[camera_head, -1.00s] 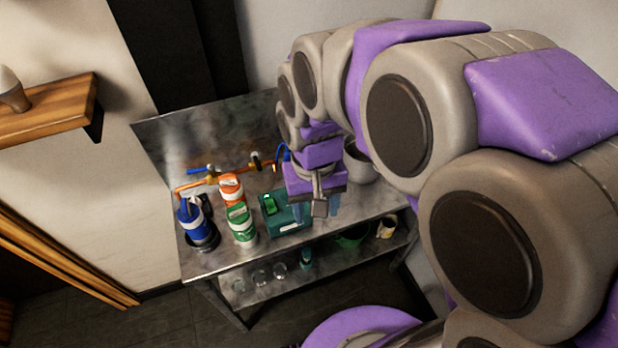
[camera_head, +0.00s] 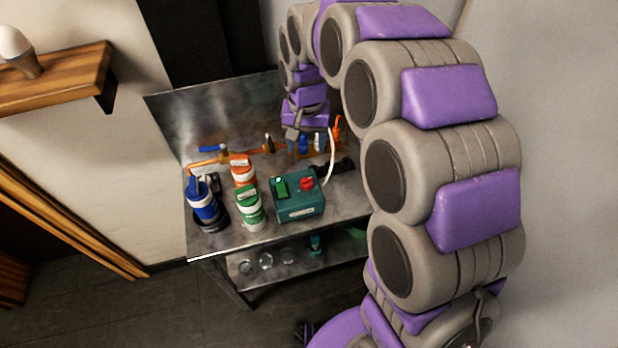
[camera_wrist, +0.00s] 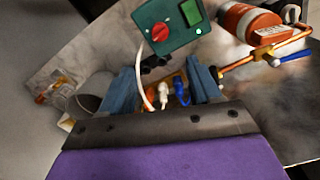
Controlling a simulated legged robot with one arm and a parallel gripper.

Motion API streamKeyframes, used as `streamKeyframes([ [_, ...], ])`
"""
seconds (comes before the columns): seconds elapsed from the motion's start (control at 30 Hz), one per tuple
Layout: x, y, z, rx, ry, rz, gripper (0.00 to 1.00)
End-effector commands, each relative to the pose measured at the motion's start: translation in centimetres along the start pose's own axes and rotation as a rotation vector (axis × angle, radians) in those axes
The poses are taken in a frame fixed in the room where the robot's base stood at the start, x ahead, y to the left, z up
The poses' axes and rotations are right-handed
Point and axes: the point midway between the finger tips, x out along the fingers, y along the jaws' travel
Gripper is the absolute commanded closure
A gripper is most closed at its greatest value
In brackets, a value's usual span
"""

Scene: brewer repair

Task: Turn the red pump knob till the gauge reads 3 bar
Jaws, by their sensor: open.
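The red knob (camera_head: 306,184) sits on top of a teal box (camera_head: 300,209), beside a green switch (camera_head: 280,187). The knob also shows in the wrist view (camera_wrist: 160,32), at the top, beyond my fingertips. My gripper (camera_head: 308,136) is over the back of the bench, behind the teal box and apart from the knob. In the wrist view my gripper (camera_wrist: 161,70) is open, its two blue fingers spread with nothing held between them. I cannot make out a gauge dial or its reading.
An orange-labelled bottle (camera_head: 243,172), a green-labelled bottle (camera_head: 249,212) and a blue container (camera_head: 202,203) stand left of the box. A copper pipe (camera_head: 228,157) runs behind them. A white cable (camera_head: 332,158) rises right of the box. White and blue items (camera_wrist: 181,90) lie below my gripper.

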Motion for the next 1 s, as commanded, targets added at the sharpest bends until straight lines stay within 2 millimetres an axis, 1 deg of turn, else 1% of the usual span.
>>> streamKeyframes([
  [0.03,1.2,0.0,0.1,-0.001,-0.004,0.002,0.37],
  [0.2,4.7,0.1,0.2,0.000,-0.006,0.003,0.37],
  [0.5,10.6,0.3,0.2,0.000,-0.008,0.002,0.37],
  [0.6,12.2,0.2,0.2,-0.001,-0.005,0.001,0.37],
  [0.7,13.4,0.1,0.2,0.000,-0.005,0.002,0.37],
  [0.8,14.2,0.1,0.2,0.000,-0.005,0.003,0.37],
  [1.0,14.7,0.1,0.1,0.000,-0.002,0.001,0.37],
])
